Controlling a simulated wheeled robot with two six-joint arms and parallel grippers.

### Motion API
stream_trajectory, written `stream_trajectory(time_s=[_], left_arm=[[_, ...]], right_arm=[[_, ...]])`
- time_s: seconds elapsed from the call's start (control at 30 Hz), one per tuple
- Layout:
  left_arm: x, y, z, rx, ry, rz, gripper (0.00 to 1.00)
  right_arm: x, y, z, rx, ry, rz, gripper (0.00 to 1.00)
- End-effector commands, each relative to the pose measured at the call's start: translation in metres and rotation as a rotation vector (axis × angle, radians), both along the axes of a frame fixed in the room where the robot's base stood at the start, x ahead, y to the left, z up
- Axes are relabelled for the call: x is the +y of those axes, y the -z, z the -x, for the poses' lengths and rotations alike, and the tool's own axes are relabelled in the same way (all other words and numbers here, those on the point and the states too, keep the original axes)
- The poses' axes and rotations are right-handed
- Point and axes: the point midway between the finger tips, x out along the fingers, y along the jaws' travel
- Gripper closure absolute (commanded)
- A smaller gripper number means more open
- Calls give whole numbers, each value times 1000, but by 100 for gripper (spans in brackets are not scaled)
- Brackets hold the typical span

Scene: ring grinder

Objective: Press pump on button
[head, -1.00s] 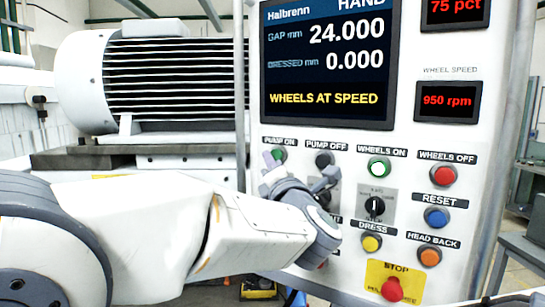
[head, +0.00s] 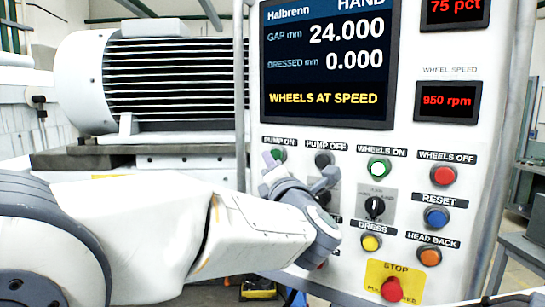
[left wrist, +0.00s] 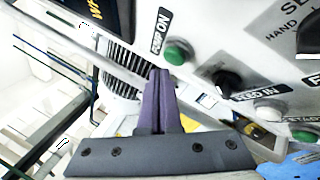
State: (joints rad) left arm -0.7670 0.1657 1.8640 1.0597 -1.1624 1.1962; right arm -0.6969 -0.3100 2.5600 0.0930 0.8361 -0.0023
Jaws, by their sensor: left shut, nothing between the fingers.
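The PUMP ON button (head: 281,154) is a green button in a dark ring, under its label at the upper left of the control panel. It also shows in the left wrist view (left wrist: 179,52), just above and right of the fingertips. My left gripper (head: 268,159) is shut and empty, its purple fingers together. Its fingertips overlap the left side of the button in the head view. In the left wrist view the shut fingers (left wrist: 162,73) appear apart from the button. My right gripper is not in view.
Beside it are the PUMP OFF button (head: 324,158) and the lit green WHEELS ON button (head: 379,168). A red STOP button (head: 392,289) sits on yellow at the bottom. The screen (head: 327,62) reads WHEELS AT SPEED. A vertical post (head: 239,90) stands left of the panel.

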Motion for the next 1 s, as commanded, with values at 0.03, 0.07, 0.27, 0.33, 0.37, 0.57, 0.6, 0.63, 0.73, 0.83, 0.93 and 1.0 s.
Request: stream_trajectory(time_s=[0.03, 0.07, 0.27, 0.33, 0.37, 0.57, 0.6, 0.63, 0.73, 0.83, 0.93, 1.0], left_arm=[[0, 0, 0, 0, 0, 0, 100], [0, 0, 0, 0, 0, 0, 100], [0, 0, 0, 0, 0, 0, 100], [0, 0, 0, 0, 0, 0, 100], [0, 0, 0, 0, 0, 0, 100], [0, 0, 0, 0, 0, 0, 100], [0, 0, 0, 0, 0, 0, 100], [0, 0, 0, 0, 0, 0, 100], [-1, 1, -1, 0, 0, 0, 100], [-3, 2, -4, 0, 0, 0, 100], [-5, 1, -7, -1, 1, 1, 100], [-5, 0, -7, 0, 0, 0, 100]], right_arm=[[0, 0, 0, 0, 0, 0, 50], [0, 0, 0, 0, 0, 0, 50], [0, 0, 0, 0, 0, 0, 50], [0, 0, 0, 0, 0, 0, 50], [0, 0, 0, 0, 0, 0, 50], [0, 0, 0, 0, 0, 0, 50], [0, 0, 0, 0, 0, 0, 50], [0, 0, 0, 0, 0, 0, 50], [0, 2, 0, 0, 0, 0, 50], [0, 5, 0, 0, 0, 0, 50], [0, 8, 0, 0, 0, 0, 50], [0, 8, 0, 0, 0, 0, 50]])
